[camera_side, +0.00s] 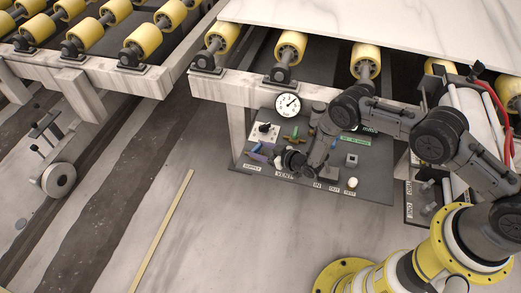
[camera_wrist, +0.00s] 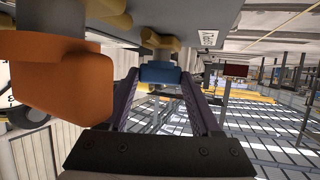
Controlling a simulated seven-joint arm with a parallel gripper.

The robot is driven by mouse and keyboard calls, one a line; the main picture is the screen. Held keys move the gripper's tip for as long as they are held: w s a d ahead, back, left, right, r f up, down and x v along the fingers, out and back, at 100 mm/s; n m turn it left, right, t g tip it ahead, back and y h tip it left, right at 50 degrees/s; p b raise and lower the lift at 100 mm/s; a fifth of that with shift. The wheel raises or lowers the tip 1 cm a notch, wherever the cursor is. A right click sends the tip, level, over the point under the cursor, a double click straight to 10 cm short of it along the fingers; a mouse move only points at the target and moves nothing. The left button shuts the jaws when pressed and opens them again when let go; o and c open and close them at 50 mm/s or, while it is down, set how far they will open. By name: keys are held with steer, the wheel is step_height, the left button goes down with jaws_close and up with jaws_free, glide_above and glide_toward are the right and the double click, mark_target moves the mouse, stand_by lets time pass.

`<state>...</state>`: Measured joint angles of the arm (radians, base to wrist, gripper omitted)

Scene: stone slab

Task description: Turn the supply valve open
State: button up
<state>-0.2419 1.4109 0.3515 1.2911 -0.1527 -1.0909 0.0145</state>
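The supply valve has a blue handle (camera_side: 255,148) at the left end of the dark panel, above the SUPPLY label (camera_side: 252,167). In the wrist view the blue handle (camera_wrist: 160,73) sits on a brass-coloured body, ahead of and between my fingertips. My gripper (camera_side: 264,152) reaches in from the right, with its purple fingers around the blue handle. In the wrist view my gripper (camera_wrist: 160,85) is open, with one finger on each side of the handle. I cannot tell whether either finger touches it.
A large orange part (camera_wrist: 62,78) is close on the left in the wrist view. The panel (camera_side: 378,185) also carries a round gauge (camera_side: 288,105), a black knob on a white plate (camera_side: 264,128) and a green handle (camera_side: 295,132).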

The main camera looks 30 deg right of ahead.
steer(key=c, duration=0.6)
steer(key=shift+a+m+h, duration=0.15)
steer(key=shift+m+h, duration=0.15)
steer(key=shift+m, duration=0.1)
steer(key=m+h, duration=0.1)
steer(key=m+t+h, duration=0.1)
steer(key=h, duration=0.1)
steer(key=shift+s+a+m, duration=0.1)
steer(key=shift+a+m, duration=0.2)
steer(key=shift+a, duration=0.05)
steer(key=m+h, duration=0.3)
steer(key=h, duration=0.1)
steer(key=shift+a+m, duration=0.3)
steer(key=m+h, duration=0.1)
steer(key=m+g+h, duration=0.1)
steer(key=m+h, duration=0.1)
steer(key=h, duration=0.1)
steer(key=shift+w+a+g, duration=0.2)
steer(key=shift+a+g, duration=0.05)
steer(key=shift+g, duration=0.05)
steer(key=shift+w+a+m+g+h, duration=0.1)
steer(key=shift+m+g+h, duration=0.7)
steer(key=shift+m+h, duration=0.45)
steer(key=shift+w+m+g+h, duration=0.1)
steer(key=shift+m+g+h, duration=0.3)
steer(key=shift+m, duration=0.15)
